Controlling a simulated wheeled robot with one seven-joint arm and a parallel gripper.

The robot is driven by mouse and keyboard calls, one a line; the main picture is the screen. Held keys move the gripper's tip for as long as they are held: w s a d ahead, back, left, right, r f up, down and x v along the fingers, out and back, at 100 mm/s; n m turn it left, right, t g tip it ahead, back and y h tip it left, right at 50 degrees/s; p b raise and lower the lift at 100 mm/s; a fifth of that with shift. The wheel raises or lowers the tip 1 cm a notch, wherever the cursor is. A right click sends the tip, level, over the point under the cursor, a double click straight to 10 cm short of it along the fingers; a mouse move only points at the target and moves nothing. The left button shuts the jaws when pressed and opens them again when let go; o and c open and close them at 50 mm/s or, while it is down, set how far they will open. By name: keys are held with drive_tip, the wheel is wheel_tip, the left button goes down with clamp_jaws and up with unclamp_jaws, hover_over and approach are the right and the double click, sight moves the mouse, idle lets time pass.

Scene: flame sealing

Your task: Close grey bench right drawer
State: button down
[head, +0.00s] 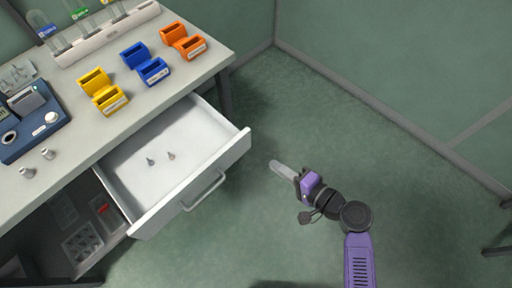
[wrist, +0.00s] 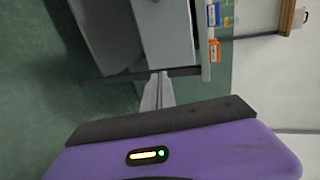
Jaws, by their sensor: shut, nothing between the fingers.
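The grey bench (head: 190,88) stands at the left in the head view. Its right drawer (head: 238,150) is pulled well out, with a bar handle (head: 205,190) on its front. Two small pointed items (head: 150,161) lie in the white tray of the drawer. My gripper (head: 275,165) is shut and empty, to the right of the drawer front and apart from it. In the wrist view, my fingers (wrist: 157,90) show closed, with grey drawer and bench surfaces (wrist: 165,35) beyond them, seen sideways.
Yellow holders (head: 104,92), blue holders (head: 146,64) and orange holders (head: 183,42) stand on the bench top. A dark blue device (head: 35,122) sits at its left. An open lower compartment (head: 80,225) shows below the drawer. The green floor (head: 340,130) around my arm is clear.

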sight(202, 111)
drive_tip(key=x, duration=0.6)
drive_tip(key=r+p+x, duration=0.1)
drive_tip(key=x, duration=0.3)
drive_tip(key=shift+a, duration=0.2)
drive_tip(key=w+a+b, duration=0.4)
drive_tip(key=w+a, duration=0.1)
drive_tip(key=a, duration=0.1)
drive_tip(key=w+a+b, duration=0.4)
drive_tip(key=w+a, duration=0.1)
drive_tip(key=a, duration=0.1)
drive_tip(key=w+a+b, duration=0.4)
drive_tip(key=w+a, duration=0.2)
drive_tip(key=shift+a+f+b, duration=0.15)
drive_tip(key=shift+a+b, duration=0.2)
drive_tip(key=shift+b, duration=0.05)
drive_tip(key=shift+w+a+b, duration=0.35)
drive_tip(key=shift+w+a, duration=0.05)
drive_tip(key=shift+a, duration=0.05)
drive_tip(key=shift+w+a+r, duration=0.1)
drive_tip(key=shift+r, duration=0.3)
drive_tip(key=shift+r, duration=0.1)
